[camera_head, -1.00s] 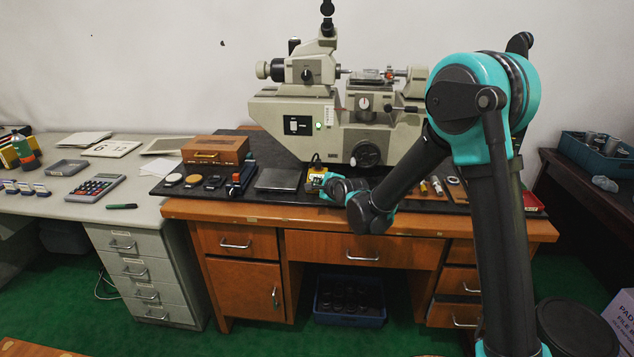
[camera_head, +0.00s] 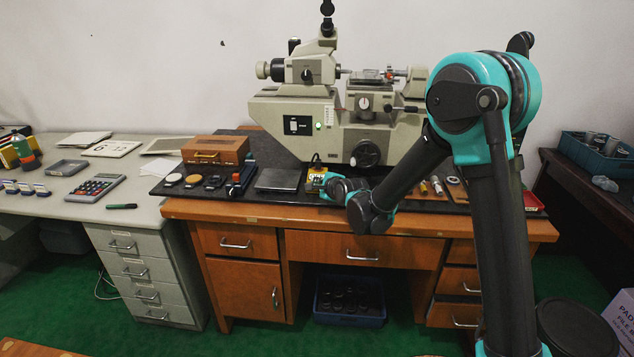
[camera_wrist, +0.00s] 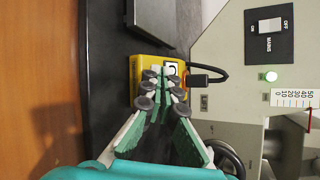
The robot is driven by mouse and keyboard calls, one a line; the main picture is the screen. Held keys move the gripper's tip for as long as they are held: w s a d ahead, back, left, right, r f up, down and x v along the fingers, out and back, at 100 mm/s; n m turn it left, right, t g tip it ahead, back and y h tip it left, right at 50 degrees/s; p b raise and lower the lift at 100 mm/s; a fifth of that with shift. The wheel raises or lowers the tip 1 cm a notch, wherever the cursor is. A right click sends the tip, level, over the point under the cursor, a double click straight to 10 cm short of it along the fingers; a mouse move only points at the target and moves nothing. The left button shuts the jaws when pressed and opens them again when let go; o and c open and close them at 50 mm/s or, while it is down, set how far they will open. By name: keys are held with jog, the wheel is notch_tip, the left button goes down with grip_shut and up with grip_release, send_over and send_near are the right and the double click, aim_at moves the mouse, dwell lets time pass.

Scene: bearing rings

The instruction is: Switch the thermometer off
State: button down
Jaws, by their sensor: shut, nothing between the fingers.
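The small yellow box that looks like the thermometer (camera_wrist: 136,72) lies on the black mat in the wrist view, with a white label or display and a black plug and cable on its right side. In the head view a little of the yellow box (camera_head: 316,168) shows beside the machine's foot. My gripper (camera_wrist: 162,82) is shut and empty, its fingertips over the box and hiding part of its face. I cannot tell if they touch it. In the head view my gripper (camera_head: 318,182) covers most of the box. The box's switch cannot be made out.
The big grey measuring machine (camera_head: 290,108) stands close behind, with a mains switch (camera_wrist: 270,25), a lit green lamp (camera_wrist: 271,76) and a paper scale (camera_wrist: 291,98). A grey metal plate (camera_head: 278,179) lies just left of the box. Small gauges and a wooden box (camera_head: 215,149) stand farther left.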

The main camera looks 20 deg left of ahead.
notch_tip(320, 180, up, 5)
jog(key=s, duration=0.2)
jog(key=shift+s+d+r, duration=0.2)
jog(key=shift+s+d, duration=0.1)
dwell(0.3)
jog(key=c, duration=2.3)
grip_release()
